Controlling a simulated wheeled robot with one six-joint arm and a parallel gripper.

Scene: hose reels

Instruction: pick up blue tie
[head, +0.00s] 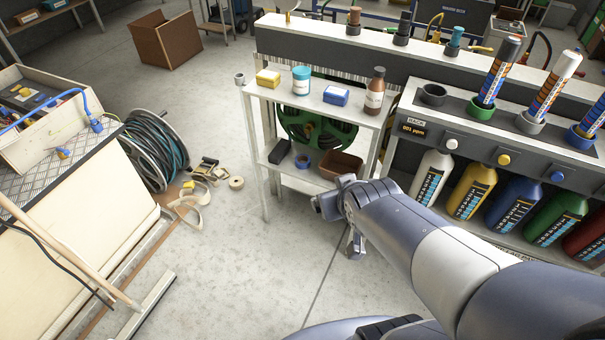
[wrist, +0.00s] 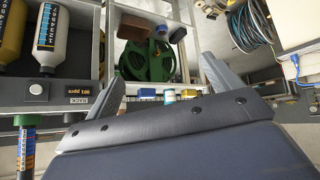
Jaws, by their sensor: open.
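A small blue ring-shaped item (head: 302,162), which looks like the blue tie, lies on the lower shelf of the white rack, between a black box and a brown bin. It also shows small in the wrist view (wrist: 162,29), near the top. My gripper (head: 338,226) is in front of the rack's right side, to the right of and nearer than the blue item, and apart from it. In the wrist view my gripper (wrist: 162,68) has its two fingers spread wide with nothing between them.
The black box (head: 279,151) and brown bin (head: 340,166) flank the blue item closely. Tubs and a brown bottle (head: 375,92) stand on the top shelf (head: 340,105). A bottle rack is at right. Floor in front is clear.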

